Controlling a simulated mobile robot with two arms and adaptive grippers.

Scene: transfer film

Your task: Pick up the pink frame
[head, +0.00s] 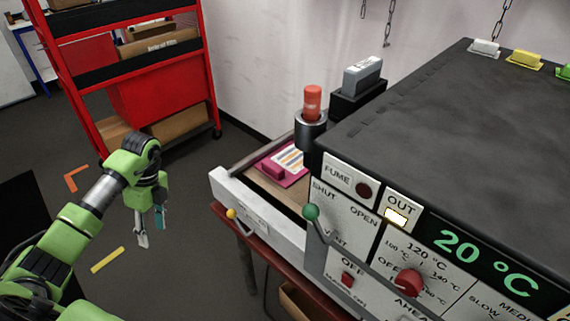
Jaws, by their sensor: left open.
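The pink frame (294,179) lies flat in the open white-fronted drawer at the left side of the machine. A sheet with coloured stripes (288,158) shows on it, and a raised pink block (271,168) is at its left end. The machine's edge hides part of its right side. My left gripper (151,228) is open and empty, pointing down over the floor, left of the drawer and apart from it. My right gripper is not in view.
The grey machine (440,110) with its control panel fills the right. A red-topped cylinder (312,104) stands behind the drawer. The drawer front (262,222) has a rim. A red shelf cart (160,85) stands at the back left. Floor between cart and drawer is clear.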

